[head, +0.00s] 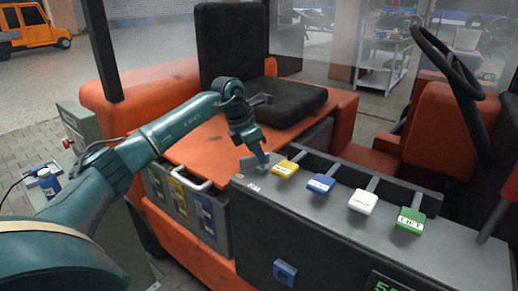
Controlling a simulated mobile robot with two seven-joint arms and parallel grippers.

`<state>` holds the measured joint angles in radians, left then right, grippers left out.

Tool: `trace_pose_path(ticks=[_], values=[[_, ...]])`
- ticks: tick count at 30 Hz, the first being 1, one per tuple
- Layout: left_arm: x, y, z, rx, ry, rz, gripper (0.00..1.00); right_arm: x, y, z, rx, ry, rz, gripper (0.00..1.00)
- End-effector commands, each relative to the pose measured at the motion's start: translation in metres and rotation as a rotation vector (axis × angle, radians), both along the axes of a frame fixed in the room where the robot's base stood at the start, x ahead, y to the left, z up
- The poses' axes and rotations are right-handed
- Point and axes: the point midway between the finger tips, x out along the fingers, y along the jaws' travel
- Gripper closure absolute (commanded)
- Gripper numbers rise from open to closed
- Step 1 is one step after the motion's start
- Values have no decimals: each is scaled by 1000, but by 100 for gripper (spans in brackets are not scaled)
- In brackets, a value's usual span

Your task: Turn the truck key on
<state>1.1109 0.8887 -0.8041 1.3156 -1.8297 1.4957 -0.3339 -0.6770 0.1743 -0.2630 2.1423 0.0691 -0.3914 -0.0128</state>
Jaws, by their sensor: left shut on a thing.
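The truck is orange with a black seat (262,92) and a dark grey dashboard console (345,240). My left gripper (262,158) points down at the console's left end, over a small round switch (249,164) beside the yellow lever. It is shut on the key there; the key itself is mostly hidden by the fingers, and its turn angle cannot be told. My right gripper is not in view.
Levers with yellow (285,169), blue (321,184), white (362,202) and green (409,222) knobs stand right of my gripper. A steering wheel (447,62) is at the right. A grey control box (80,140) is at the left.

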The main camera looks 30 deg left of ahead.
Motion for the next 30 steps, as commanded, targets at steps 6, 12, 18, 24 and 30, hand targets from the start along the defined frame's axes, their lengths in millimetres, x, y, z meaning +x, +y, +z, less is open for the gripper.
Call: trace_pose_path(ticks=[6, 12, 18, 24, 30], values=[[2, 2, 3, -2, -2, -195, 100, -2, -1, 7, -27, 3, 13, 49], [4, 3, 3, -1, -2, -347, 100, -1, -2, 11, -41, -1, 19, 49], [5, 3, 2, -1, -5, -455, 100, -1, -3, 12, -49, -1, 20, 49], [5, 4, 1, 1, -3, -514, 100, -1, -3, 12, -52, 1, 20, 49], [5, 4, 1, 2, -3, -536, 100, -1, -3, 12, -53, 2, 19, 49]])
